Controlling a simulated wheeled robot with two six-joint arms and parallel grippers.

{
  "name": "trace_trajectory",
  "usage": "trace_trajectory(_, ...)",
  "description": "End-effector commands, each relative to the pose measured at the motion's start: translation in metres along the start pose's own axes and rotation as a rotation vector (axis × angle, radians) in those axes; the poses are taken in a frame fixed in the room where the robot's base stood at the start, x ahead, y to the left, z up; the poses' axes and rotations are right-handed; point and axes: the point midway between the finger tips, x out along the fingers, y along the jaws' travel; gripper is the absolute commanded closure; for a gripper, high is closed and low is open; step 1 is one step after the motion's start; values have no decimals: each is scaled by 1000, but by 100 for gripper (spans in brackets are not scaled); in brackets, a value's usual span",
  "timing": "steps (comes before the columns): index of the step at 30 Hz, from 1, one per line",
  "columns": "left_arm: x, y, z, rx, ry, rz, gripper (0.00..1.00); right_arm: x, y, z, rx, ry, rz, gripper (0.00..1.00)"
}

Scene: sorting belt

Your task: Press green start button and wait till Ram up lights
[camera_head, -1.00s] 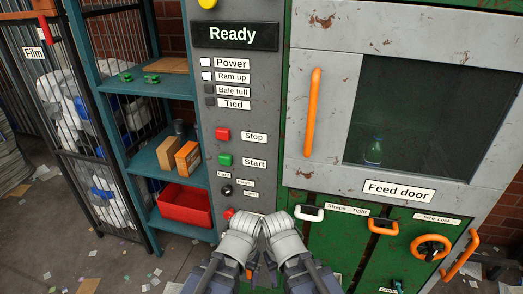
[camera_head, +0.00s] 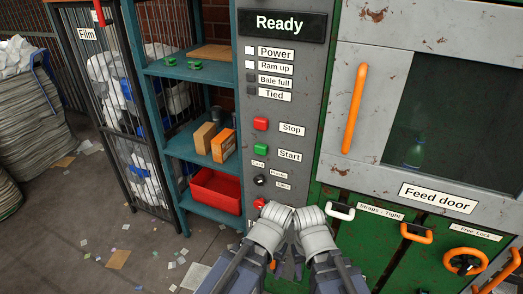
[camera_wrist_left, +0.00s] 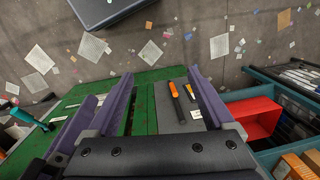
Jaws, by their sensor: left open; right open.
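The green start button (camera_head: 261,149) is on the grey control panel (camera_head: 262,109), beside its "Start" label and below the red stop button (camera_head: 261,124). Nothing touches it. The Ram up lamp (camera_head: 250,65) is white, like the Power lamp (camera_head: 249,50) above it. The Bale full and Tied lamps are dark. The display (camera_head: 282,24) reads "Ready". My right gripper (camera_head: 297,268) is low in front of the panel, below the buttons, open and partly hidden by the wrists. My left gripper (camera_wrist_left: 145,102) is open and empty in the left wrist view.
The feed door (camera_head: 395,195) with its orange handle (camera_head: 354,108) is right of the panel; a green bottle (camera_head: 415,152) shows behind its window. A teal shelf (camera_head: 190,70) with a red bin (camera_head: 215,188) stands left. Scraps litter the floor.

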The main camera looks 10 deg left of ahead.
Motion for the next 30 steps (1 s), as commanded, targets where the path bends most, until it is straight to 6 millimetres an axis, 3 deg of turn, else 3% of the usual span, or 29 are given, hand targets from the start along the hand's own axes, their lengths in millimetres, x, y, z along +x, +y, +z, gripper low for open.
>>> trace_trajectory(2,0,0,0,0,0,0,24,0,0,0,0,0,0,50)
trace_trajectory(22,0,0,0,0,0,0,99,0,0,0,0,0,0,50)
trace_trajectory(30,0,0,0,0,0,0,100,0,0,0,0,0,0,50)
